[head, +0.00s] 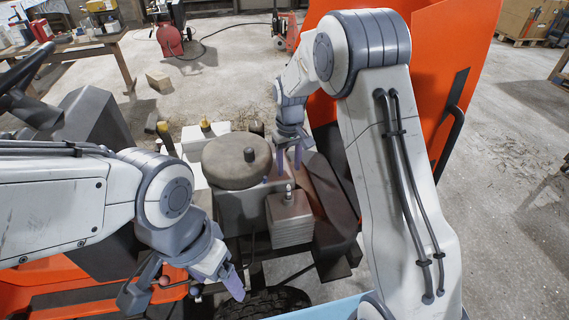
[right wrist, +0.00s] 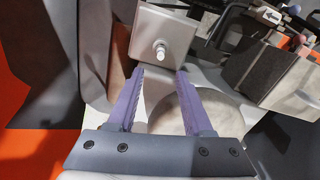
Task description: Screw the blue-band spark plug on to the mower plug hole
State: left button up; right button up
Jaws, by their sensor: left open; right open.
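The mower engine is in the middle of the head view, with a finned grey block (head: 290,222) at its front right. A small pale spark plug (head: 289,194) stands upright on top of this block. In the right wrist view the plug (right wrist: 160,51) sits on a grey face (right wrist: 180,28), just beyond my fingertips. I cannot make out a blue band on it. My right gripper (head: 288,167) is open with nothing between its fingers (right wrist: 162,73), just behind the plug and apart from it. My left gripper (head: 236,285) is open, low at the front left, its second finger unclear.
A round grey engine cover (head: 236,160) stands left of my right gripper. An orange panel (head: 445,50) rises behind my right arm. Small levers with ball knobs (head: 163,281) are near my left gripper. A workbench (head: 75,45) with bottles stands at the back left.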

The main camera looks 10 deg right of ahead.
aim_at(289, 185)
notch_tip(289, 185, down, 9)
jog(key=shift+r+b, duration=0.1)
jog(key=shift+b, duration=0.4)
jog(key=shift+s, duration=0.1)
jog(key=shift+c, duration=0.3)
grip_shut()
jog(key=c, duration=0.6)
grip_release()
grip_shut()
